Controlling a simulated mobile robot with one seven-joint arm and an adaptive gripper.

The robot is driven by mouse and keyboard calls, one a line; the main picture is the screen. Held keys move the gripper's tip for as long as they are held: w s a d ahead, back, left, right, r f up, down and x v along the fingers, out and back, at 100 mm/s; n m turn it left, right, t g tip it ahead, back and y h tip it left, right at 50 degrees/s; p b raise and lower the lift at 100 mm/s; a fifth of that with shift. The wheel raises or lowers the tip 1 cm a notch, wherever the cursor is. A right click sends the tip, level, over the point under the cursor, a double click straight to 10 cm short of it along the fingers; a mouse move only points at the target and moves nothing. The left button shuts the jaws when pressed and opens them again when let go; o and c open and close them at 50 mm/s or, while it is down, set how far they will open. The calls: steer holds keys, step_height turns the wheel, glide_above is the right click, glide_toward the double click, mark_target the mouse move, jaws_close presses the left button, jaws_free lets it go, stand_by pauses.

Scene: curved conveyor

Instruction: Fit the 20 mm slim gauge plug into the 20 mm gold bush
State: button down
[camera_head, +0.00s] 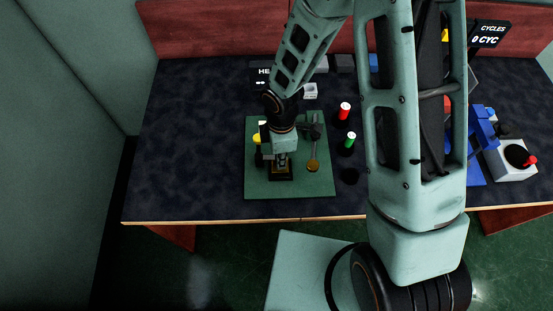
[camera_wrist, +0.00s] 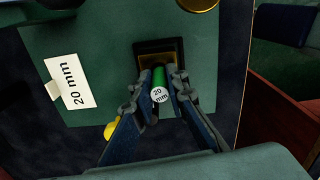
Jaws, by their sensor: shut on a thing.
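My gripper (camera_wrist: 158,88) is shut on the slim gauge plug (camera_wrist: 159,77), a green cylinder with a white end marked 20 mm. In the wrist view the plug lies between the two fingertips, its white end toward the camera. Its far end reaches over a dark square block with gold inside, which looks like the gold bush (camera_wrist: 146,55). I cannot tell whether the plug's tip is inside the bush or only above it. In the head view my gripper (camera_head: 281,160) points down at this dark block (camera_head: 281,176), at the front of the green board.
The green board (camera_head: 262,190) carries a white 20 mm label (camera_wrist: 70,82), a yellow piece (camera_head: 257,138) and a round gold piece (camera_head: 313,166). To its right stand a red cylinder (camera_head: 345,112), a green cylinder (camera_head: 350,141) and a black piece (camera_head: 349,176). The table's left side is clear.

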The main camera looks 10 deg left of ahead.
steer(key=shift+d+f, duration=0.1)
steer(key=c, duration=1.9)
jaws_free()
step_height(320, 180, up, 12)
steer(key=shift+p, duration=0.9)
